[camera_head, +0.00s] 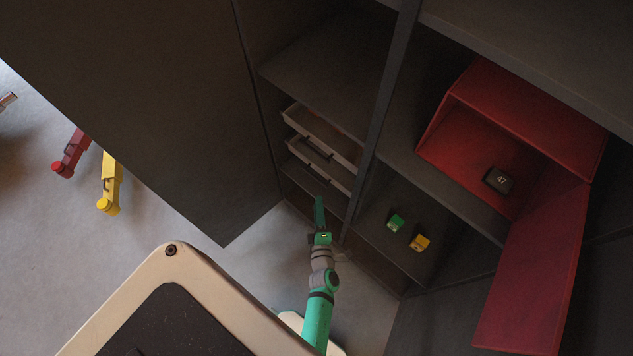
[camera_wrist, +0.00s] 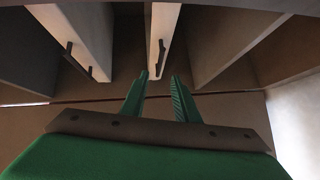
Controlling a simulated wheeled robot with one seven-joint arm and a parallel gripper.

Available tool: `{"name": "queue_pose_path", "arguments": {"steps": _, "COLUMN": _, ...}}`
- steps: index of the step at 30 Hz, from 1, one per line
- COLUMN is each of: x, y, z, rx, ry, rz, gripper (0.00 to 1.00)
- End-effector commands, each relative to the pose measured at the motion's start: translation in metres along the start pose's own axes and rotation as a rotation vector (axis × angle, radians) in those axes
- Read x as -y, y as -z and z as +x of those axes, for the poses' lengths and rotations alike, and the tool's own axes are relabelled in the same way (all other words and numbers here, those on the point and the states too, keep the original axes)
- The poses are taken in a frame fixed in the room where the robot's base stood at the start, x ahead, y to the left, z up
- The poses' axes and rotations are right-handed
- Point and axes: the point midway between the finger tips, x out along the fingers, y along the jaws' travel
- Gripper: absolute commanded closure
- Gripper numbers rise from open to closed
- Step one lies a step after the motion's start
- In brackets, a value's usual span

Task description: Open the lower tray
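Two pale trays sit one above the other in the dark cabinet. The upper tray (camera_head: 296,121) and the lower tray (camera_head: 333,178) are in the left bay in the head view. The wrist view shows two pale tray fronts with dark handles, a left handle (camera_wrist: 76,58) and a middle handle (camera_wrist: 159,58). I cannot tell for sure which tray is which there. My gripper (camera_head: 319,200) is in front of and below the trays. Its green fingers are apart in the wrist view (camera_wrist: 159,76), with the end of the middle handle seen between their tips. Contact is not clear.
A dark cabinet door (camera_head: 150,110) stands open at left. An open red box (camera_head: 530,265) with a black block marked 47 (camera_head: 498,180) is at right. A green block (camera_head: 396,223) and a yellow block (camera_head: 420,243) lie on a low shelf.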

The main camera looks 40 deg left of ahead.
Motion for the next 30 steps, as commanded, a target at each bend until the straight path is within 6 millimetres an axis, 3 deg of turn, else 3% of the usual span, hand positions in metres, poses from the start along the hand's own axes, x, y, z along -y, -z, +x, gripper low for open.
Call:
{"name": "queue_pose_path", "arguments": {"steps": 18, "x": 0.000, "y": 0.001, "z": 0.090, "rx": -0.002, "ry": 0.000, "rz": -0.001, "gripper": 0.72}}
{"name": "queue_pose_path", "arguments": {"steps": 30, "x": 0.000, "y": 0.000, "z": 0.107, "rx": 0.000, "ry": 0.000, "rz": -0.001, "gripper": 0.72}}
